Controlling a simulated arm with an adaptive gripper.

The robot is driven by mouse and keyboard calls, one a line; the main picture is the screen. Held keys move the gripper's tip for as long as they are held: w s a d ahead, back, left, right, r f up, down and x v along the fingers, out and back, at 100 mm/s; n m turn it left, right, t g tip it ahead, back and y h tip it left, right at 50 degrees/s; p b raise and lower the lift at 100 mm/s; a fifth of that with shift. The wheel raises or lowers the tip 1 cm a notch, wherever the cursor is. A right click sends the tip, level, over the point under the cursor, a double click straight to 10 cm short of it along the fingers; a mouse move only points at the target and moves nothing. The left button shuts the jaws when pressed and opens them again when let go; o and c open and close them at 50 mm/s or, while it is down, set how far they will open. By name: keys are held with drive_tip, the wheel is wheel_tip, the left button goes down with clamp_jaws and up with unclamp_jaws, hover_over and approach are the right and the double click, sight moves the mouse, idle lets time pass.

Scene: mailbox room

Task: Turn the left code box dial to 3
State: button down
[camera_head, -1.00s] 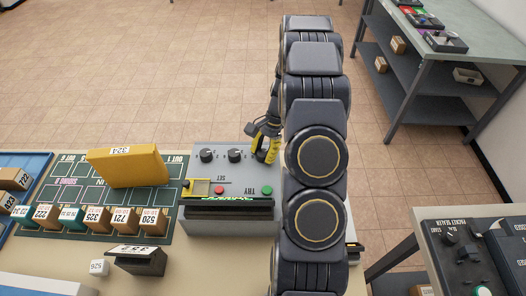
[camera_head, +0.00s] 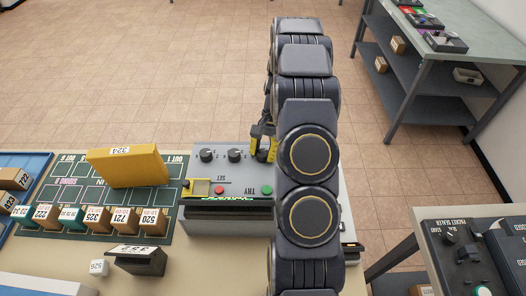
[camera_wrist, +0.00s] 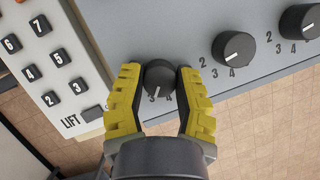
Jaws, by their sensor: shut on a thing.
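The grey code box (camera_head: 225,180) stands on the table with its lettering upside down in the head view. Two of its black dials show there, the middle dial (camera_head: 235,154) and an end dial (camera_head: 206,155). In the wrist view, my gripper (camera_wrist: 155,95) is shut on this leftmost dial (camera_wrist: 158,75), with one yellow finger on each side. Its white mark points down towards the printed 3 and 4; I cannot tell exactly which.
A white keypad with a LIFT label (camera_wrist: 55,60) stands close left of the held dial in the wrist view. The box also has a red button (camera_head: 219,190) and a green button (camera_head: 267,190). A yellow parcel (camera_head: 128,165) stands on the sorting mat.

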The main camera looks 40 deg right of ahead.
drive_tip(key=c, duration=0.6)
unclamp_jaws()
drive_tip(key=shift+a+f, duration=0.1)
drive_tip(key=shift+c, duration=0.2)
drive_tip(key=v, duration=1.2)
